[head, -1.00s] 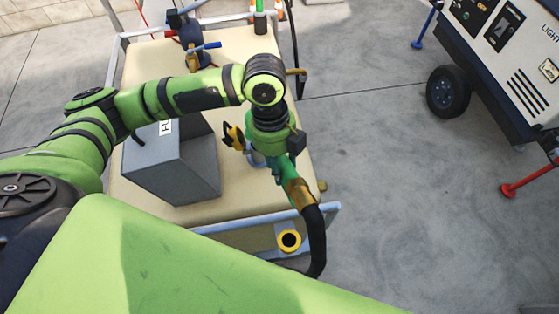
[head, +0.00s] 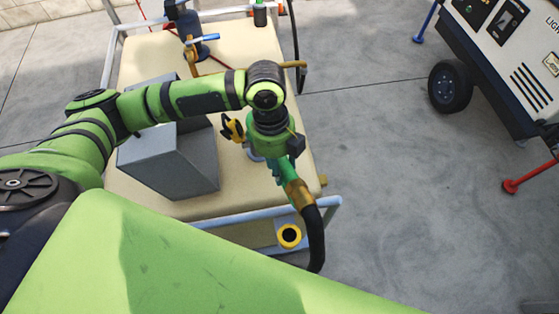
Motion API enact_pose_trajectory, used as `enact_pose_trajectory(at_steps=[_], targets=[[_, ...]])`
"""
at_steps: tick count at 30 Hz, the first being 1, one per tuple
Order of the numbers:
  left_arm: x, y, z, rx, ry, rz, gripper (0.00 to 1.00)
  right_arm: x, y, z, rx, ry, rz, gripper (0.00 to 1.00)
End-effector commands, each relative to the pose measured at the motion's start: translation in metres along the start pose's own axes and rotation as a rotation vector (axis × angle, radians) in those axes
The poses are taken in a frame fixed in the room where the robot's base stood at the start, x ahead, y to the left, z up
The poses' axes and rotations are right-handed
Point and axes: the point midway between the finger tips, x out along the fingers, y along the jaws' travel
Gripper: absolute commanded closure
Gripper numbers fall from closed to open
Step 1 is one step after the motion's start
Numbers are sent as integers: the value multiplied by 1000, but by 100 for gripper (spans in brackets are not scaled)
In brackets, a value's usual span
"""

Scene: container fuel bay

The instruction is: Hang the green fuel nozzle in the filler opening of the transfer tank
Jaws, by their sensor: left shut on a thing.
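The cream transfer tank (head: 150,75) lies in a pale frame below me. The green fuel nozzle (head: 286,170) is held over the tank's right part, its brass swivel (head: 298,193) and black hose (head: 316,235) toward the front. My left gripper (head: 279,152) is shut on the nozzle; its fingers are mostly hidden by the wrist. A yellow-and-black cap-like part (head: 232,128) stands just left of the gripper. A pale grey collar (head: 254,154) shows partly beside the gripper; I cannot tell whether the nozzle's spout is in an opening there. My right gripper is out of view.
A grey box (head: 168,162) stands on the tank left of the nozzle. A blue-handled pump (head: 190,35) is at the back. A yellow ring with a dark centre (head: 289,235) sits at the front rail. A wheeled generator (head: 510,65) stands right, beyond clear concrete.

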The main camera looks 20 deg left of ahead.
Motion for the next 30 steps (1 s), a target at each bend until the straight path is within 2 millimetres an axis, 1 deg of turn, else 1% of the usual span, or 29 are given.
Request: enact_pose_trajectory(at_steps=[3, 9, 10, 12, 23, 26, 30], targets=[[4, -1, 1, 1, -1, -3, 100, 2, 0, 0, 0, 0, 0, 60], [3, -1, 1, 1, -1, -2, 100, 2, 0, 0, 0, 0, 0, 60], [3, -1, 1, 1, -1, -2, 52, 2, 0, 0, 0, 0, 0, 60], [3, 0, 1, 1, -1, -2, 29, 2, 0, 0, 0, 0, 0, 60], [3, 0, 1, 0, 1, 2, 29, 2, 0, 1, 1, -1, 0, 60], [-5, 0, 1, 0, 0, 0, 29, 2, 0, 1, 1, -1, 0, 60], [-29, 0, 2, 1, -4, -3, 29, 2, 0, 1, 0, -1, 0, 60]])
